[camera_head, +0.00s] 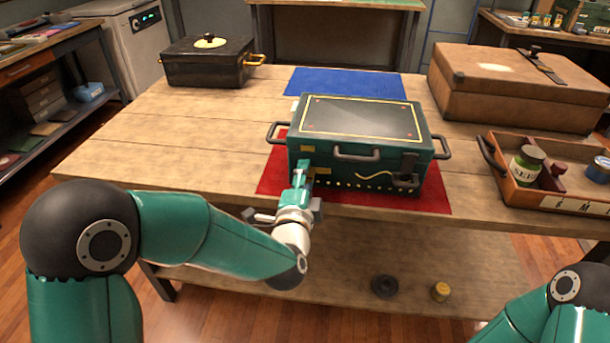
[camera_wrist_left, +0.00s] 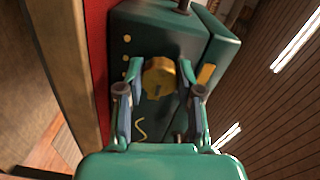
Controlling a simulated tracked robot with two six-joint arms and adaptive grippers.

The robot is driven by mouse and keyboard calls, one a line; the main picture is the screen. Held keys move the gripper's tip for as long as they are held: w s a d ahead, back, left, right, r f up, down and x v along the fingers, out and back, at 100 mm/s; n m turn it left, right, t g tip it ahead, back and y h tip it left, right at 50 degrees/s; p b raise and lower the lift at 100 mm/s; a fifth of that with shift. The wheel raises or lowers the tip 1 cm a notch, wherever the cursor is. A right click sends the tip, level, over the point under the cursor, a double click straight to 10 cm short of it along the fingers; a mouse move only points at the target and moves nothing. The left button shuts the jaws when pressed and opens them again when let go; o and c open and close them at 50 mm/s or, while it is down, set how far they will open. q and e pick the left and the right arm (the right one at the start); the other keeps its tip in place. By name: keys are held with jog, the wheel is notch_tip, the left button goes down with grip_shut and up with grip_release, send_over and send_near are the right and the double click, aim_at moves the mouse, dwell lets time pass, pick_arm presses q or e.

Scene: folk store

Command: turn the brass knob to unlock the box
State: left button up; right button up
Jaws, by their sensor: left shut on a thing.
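The dark green box (camera_head: 358,137) stands on the red mat (camera_head: 440,203) on the wooden table, its lid down. A gold line borders the lid top. My left gripper (camera_head: 302,172) is at the left part of the box's front face. In the left wrist view the brass knob (camera_wrist_left: 159,77) sits on the box front (camera_wrist_left: 147,38), between the two fingers of my left gripper (camera_wrist_left: 160,84). The gripper is shut on the knob. In the head view the gripper hides the knob. Part of my right arm shows at the lower right; its gripper is out of view.
A blue mat (camera_head: 346,82) lies behind the box. A black box (camera_head: 207,64) stands at the back left, a brown case (camera_head: 500,88) at the back right. An orange tray (camera_head: 507,184) with jars is at the right. The table's left part is clear.

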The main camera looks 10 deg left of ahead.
pick_arm(q)
jog(key=shift+d+f+m, duration=0.15)
jog(key=shift+m, duration=0.15)
jog(key=o, duration=1.2)
jog(key=shift+s, duration=0.1)
jog(key=s, duration=0.7)
jog(key=shift+s, duration=0.15)
